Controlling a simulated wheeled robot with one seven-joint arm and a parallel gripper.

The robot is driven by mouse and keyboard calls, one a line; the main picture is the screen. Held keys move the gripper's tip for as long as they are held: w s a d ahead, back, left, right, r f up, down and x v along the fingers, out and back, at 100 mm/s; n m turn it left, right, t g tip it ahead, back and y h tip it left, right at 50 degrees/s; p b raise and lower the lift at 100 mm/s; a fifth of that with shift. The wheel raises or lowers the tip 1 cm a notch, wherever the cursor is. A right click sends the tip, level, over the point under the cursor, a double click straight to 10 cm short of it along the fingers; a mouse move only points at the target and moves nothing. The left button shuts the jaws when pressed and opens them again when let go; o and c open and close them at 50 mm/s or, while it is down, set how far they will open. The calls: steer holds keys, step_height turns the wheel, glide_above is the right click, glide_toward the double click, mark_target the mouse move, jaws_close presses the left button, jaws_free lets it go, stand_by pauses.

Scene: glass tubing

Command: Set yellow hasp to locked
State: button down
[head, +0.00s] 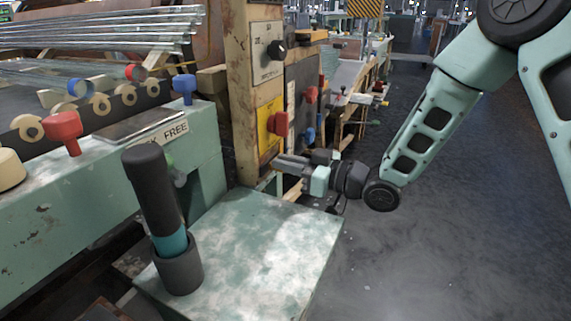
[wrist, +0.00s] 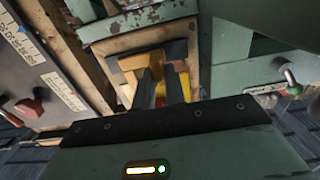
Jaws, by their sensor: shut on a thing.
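The yellow hasp (wrist: 134,63) shows in the wrist view against a worn wooden frame, between and behind my fingertips. My gripper (wrist: 168,82) is shut on it, and the fingers hide part of it. I cannot tell from this view whether the hasp is in its locked position. In the head view my gripper (head: 279,163) reaches left to the low end of the worn control post, just past the green tabletop. The hasp cannot be made out there.
The control post (head: 241,85) carries a black knob (head: 277,48) and a red knob (head: 278,124) on a yellow plate, above my gripper. A green table (head: 245,245) stands in front, with a black-handled tool (head: 152,190) in a cup. Floor at right is clear.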

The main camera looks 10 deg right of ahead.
steer(key=c, duration=1.4)
jaws_free()
steer(key=shift+w+d, duration=0.2)
steer(key=shift+c, duration=0.2)
steer(key=shift+s, duration=0.1)
steer(key=p+v, duration=0.2)
steer(key=v, duration=1.5)
steer(key=shift+s, duration=0.15)
steer(key=shift+d+f, duration=0.1)
